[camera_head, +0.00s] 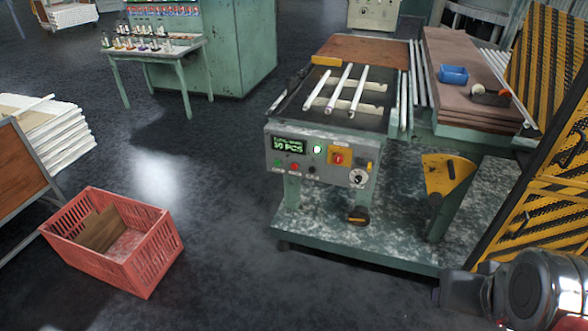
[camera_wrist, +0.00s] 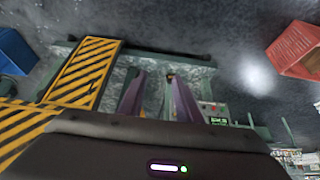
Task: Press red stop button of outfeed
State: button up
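The outfeed control panel (camera_head: 320,160) faces me below a roller bed holding several white tubes (camera_head: 340,88). It has a lit green display (camera_head: 288,145), a large red button on a yellow plate (camera_head: 338,157), and a small red button (camera_head: 293,167) beside a small green one (camera_head: 277,163). Labels are too small to read. The panel also shows small in the wrist view (camera_wrist: 217,119), right of my fingers. My gripper (camera_wrist: 155,88) has its two fingers apart with nothing between them. It is away from the panel; my arm shows at the head view's lower right.
A yellow-and-black striped guard (camera_head: 540,215) stands at the right. A yellow-topped post (camera_head: 447,175) rises from the machine's base plate (camera_head: 400,232) right of the panel. A red crate (camera_head: 115,240) is on the floor at left. Floor before the panel is clear.

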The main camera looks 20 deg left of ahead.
grip_shut()
dwell(1.5)
